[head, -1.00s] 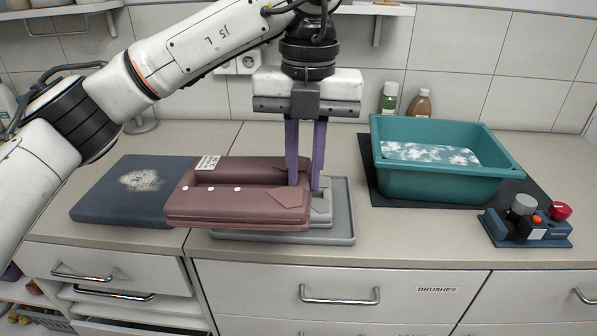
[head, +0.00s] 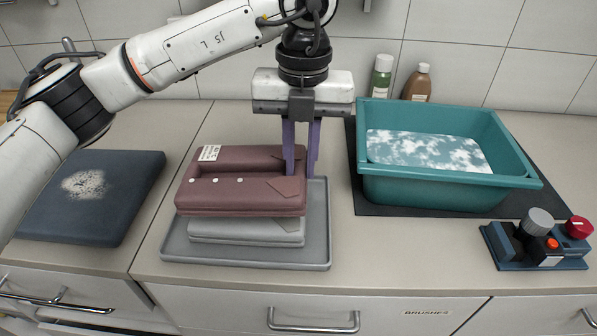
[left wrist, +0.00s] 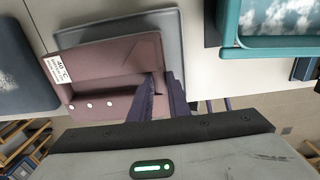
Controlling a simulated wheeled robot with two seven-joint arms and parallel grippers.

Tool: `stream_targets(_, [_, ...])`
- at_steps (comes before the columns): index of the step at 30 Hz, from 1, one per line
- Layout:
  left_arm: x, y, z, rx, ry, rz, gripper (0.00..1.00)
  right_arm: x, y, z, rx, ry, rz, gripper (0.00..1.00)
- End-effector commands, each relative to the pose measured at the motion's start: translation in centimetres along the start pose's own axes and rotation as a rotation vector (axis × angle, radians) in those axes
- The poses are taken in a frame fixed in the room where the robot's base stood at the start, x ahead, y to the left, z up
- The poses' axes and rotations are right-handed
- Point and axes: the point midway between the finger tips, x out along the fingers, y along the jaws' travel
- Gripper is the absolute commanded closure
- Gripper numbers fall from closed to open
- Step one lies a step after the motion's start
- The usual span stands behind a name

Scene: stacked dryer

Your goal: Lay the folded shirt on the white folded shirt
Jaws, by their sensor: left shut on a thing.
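The maroon folded shirt (head: 240,195), with a white label and pale buttons, hangs level in my left gripper (head: 299,172). The purple fingers are shut on its right side. The white folded shirt (head: 246,232), which looks light grey, lies on a grey tray (head: 318,240) directly below. The maroon shirt covers most of it, and only its front and right edges show. I cannot tell whether the two shirts touch. The left wrist view shows the maroon shirt (left wrist: 100,62) between the fingers (left wrist: 160,98), over the tray (left wrist: 172,38). My right gripper is not in view.
A dark blue pad (head: 95,200) with a pale speckled patch lies at the left. A teal basin (head: 440,187) with foamy water stands on a dark mat at the right. A small control box (head: 540,246) and bottles (head: 381,77) are near it.

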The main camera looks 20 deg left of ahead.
Motion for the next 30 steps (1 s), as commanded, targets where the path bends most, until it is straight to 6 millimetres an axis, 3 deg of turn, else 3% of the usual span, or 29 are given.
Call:
stream_targets(7, [3.0,0.0,0.0,0.001,0.0,0.001,1.0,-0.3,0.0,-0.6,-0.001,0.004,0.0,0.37])
stream_targets(20, [3.8,-0.1,0.0,0.001,-0.001,0.0,1.0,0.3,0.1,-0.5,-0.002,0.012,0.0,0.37])
stream_targets(21, [3.9,-0.1,0.0,0.001,0.0,0.0,0.82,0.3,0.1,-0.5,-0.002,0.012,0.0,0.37])
stream_targets(24, [3.8,-0.1,0.0,0.001,0.0,0.001,0.65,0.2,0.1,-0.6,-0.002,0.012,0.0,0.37])
stream_targets(30, [3.8,-0.1,0.0,0.0,0.0,0.001,0.65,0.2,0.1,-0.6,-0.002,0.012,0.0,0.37])
